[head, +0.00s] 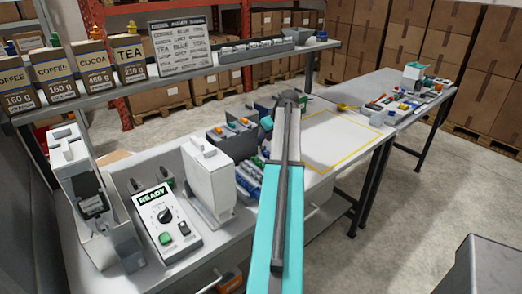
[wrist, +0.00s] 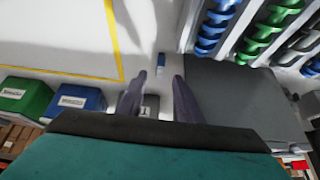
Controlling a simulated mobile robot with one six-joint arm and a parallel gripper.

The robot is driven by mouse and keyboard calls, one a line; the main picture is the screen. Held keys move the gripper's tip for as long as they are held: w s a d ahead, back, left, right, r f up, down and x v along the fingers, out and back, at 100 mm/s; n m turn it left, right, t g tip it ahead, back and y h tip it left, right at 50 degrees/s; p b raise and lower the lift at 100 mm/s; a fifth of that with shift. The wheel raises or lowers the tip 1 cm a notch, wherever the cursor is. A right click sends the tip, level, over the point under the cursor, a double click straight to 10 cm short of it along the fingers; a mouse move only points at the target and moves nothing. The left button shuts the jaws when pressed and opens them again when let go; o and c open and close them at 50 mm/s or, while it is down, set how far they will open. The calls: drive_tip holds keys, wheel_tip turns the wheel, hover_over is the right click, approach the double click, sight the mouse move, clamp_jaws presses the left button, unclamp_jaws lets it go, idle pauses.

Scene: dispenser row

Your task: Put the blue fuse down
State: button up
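A small blue fuse (wrist: 161,66) with a pale end shows in the wrist view, just beyond and between my fingertips. It looks apart from both fingers; I cannot tell whether it touches the white surface. My gripper (wrist: 160,77) is open, its two dark fingers spread with a clear gap. A grey block marked "1" (wrist: 150,106) shows lower down between the fingers. In the head view my arm hides the gripper and I cannot make out the fuse.
A yellow-outlined area (head: 338,138) lies on the white bench. Green (wrist: 25,98) and blue (wrist: 76,103) labelled bins are at the left in the wrist view, with blue and green coils (wrist: 225,22) at upper right. A device reading "READY" (head: 165,222) stands on the bench.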

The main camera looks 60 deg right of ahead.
sight(263, 148)
drive_tip(key=shift+f, duration=0.1)
drive_tip(key=shift+p+x, duration=1.1)
drive_tip(key=shift+x, duration=1.4)
drive_tip(key=shift+s+f, duration=0.1)
drive_tip(key=shift+c, duration=0.2)
clamp_jaws()
